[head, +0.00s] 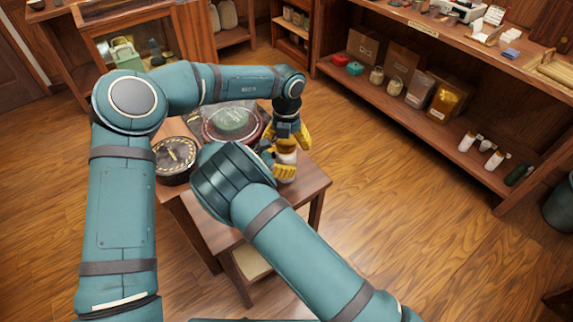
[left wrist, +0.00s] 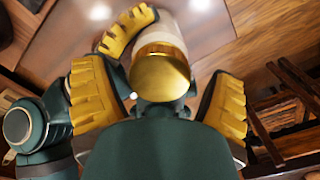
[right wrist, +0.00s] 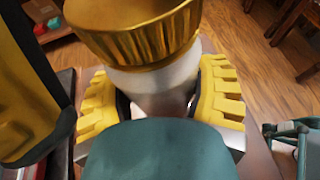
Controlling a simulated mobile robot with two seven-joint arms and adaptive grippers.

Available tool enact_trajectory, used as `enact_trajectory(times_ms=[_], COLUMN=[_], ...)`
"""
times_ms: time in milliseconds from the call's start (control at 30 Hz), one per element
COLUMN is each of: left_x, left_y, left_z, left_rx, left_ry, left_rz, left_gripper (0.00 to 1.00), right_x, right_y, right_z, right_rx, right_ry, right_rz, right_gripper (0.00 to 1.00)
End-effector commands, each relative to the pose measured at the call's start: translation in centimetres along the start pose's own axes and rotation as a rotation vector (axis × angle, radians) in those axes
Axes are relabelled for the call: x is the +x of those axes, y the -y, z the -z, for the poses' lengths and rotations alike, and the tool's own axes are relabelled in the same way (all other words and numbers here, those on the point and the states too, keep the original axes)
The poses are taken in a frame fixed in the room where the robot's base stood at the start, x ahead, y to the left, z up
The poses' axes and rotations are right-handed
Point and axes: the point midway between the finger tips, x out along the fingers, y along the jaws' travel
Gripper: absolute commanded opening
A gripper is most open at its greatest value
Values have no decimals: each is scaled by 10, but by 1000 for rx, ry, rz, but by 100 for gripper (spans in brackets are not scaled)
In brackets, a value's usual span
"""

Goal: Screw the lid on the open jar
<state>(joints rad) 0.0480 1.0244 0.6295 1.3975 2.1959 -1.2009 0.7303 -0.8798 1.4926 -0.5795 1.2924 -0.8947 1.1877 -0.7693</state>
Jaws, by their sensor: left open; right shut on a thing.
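A white jar (head: 287,157) stands upright over the right corner of the small wooden table. A ribbed gold lid (right wrist: 130,30) sits on top of the jar; it also shows from above in the left wrist view (left wrist: 162,75). How tightly it is seated I cannot tell. My right gripper (right wrist: 158,100) is shut on the jar's white body below the lid, its yellow fingers on both sides. My left gripper (left wrist: 158,98) is open, pointing down from above, with its fingers spread to either side of the lid and apart from it.
A long shelf with boxes and jars (head: 430,105) runs along the right. The floor between is clear.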

Motion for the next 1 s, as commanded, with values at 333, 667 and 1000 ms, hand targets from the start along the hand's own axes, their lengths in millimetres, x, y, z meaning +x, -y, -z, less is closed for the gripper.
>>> enact_trajectory(times_ms=[333, 667, 1000], left_x=[1, 1, 2], left_y=[0, 0, 0], left_z=[0, 0, 0], left_rx=[0, 2, 425], left_ry=[0, 0, -2], left_rz=[0, 0, 2], left_gripper=[63, 10, 10], right_x=[0, 0, 0], right_y=[0, 0, 0], right_z=[-1, -1, -1], right_rx=[1, 1, 1], right_ry=[1, 1, 1], right_rz=[0, 0, -1], right_gripper=[0, 0, 0])
